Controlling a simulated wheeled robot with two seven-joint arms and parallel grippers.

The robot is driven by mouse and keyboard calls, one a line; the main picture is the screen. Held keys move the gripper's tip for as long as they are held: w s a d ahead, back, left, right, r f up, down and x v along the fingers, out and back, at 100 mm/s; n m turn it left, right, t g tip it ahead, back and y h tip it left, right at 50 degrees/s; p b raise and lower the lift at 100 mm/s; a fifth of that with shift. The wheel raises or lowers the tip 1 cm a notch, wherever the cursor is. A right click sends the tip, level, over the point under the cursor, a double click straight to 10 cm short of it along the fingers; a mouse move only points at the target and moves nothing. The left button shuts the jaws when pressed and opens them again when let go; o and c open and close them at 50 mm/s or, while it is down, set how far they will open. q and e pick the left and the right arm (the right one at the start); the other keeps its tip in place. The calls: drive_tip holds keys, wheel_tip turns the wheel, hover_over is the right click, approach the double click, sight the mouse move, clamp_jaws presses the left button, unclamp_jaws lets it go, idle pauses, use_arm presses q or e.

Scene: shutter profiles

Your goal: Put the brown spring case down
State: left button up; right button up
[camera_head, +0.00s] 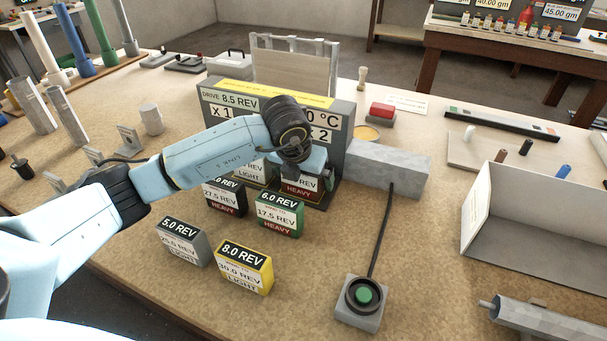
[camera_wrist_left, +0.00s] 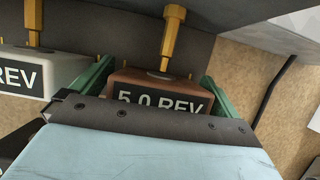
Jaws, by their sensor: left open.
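The brown spring case (camera_wrist_left: 150,80), labelled 5.0 REV, stands upright in the right bay, marked x 2, of the grey drive stand (camera_head: 345,112). In the head view its lower front label (camera_head: 301,188) reads HEAVY, and my gripper covers its top. A brass spindle (camera_wrist_left: 167,45) rises behind the case's top edge in the wrist view. My left gripper (camera_head: 308,162) is open around the case, with one green finger on each side of it. Whether the fingers touch it I cannot tell. My right gripper is not in view.
A pale case (camera_wrist_left: 35,72) marked LIGHT stands in the left bay. Dark (camera_head: 226,197), green (camera_head: 279,214), grey (camera_head: 183,240) and yellow (camera_head: 244,267) cases stand in front. A grey block (camera_head: 388,165) adjoins the stand on the right. A green button box (camera_head: 362,300) is near the front.

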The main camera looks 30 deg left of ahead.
use_arm(q)
drive_tip(key=shift+r, duration=0.35)
drive_tip(key=p+v, duration=0.1)
drive_tip(key=v, duration=1)
drive_tip(key=shift+s+r, duration=0.15)
drive_tip(key=shift+r, duration=0.1)
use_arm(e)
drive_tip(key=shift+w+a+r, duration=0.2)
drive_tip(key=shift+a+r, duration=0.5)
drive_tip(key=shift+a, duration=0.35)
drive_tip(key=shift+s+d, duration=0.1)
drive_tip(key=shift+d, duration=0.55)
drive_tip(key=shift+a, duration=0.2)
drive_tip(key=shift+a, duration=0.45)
